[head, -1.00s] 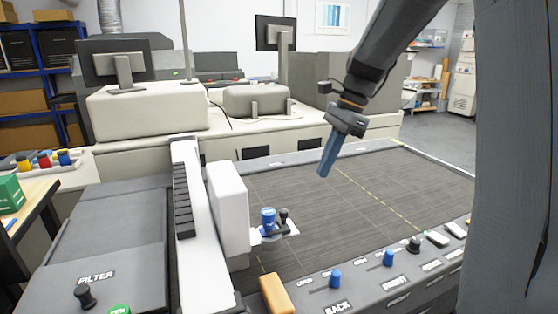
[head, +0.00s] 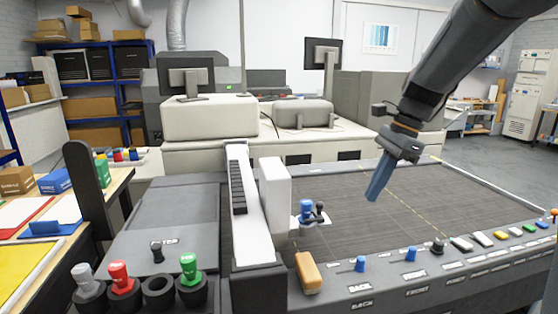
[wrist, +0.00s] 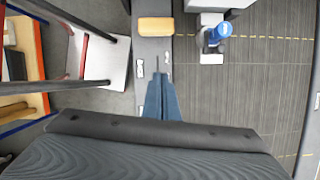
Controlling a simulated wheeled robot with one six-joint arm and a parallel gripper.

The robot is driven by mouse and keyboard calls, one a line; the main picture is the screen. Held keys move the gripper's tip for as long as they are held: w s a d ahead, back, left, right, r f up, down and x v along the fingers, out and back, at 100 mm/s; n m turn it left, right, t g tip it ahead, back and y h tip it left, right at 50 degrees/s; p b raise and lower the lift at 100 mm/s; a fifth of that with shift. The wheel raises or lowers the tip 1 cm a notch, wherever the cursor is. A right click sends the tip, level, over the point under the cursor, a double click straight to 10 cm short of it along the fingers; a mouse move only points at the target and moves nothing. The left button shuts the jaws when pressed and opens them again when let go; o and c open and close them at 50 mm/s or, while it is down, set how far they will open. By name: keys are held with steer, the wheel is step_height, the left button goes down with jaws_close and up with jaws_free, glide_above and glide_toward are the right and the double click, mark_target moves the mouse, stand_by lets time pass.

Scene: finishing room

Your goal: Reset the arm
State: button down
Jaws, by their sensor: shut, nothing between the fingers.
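My gripper (head: 374,190) hangs from my arm over the dark, lined machine bed in the head view, with its blue fingers pointing down and slightly left. The fingers are together and hold nothing. In the wrist view the blue fingers of my gripper (wrist: 162,90) also lie side by side at the middle. The machine bed (head: 400,220) below is bare around the gripper. How high the fingers are above it is hard to tell.
A white carriage (head: 276,200) with a blue-topped fitting (head: 306,211) stands left of my gripper. A control rail with a tan block (head: 308,272) and several knobs runs along the front. A table (head: 100,205) with papers stands at the left.

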steer(key=s+a+f+n+h+b, duration=0.1)
steer(key=s+a+f+n+h, duration=0.1)
steer(key=s+f+n, duration=0.6)
steer(key=s+a+f+n+t+h+b, duration=0.1)
steer(key=s+f+n+b, duration=0.1)
steer(key=s+f+n, duration=0.7)
step_height(320, 180, down, 2)
steer(key=shift+s+a+f+t+h, duration=0.25)
steer(key=shift+s+a+t+h, duration=0.05)
steer(key=shift+s+a+h, duration=0.1)
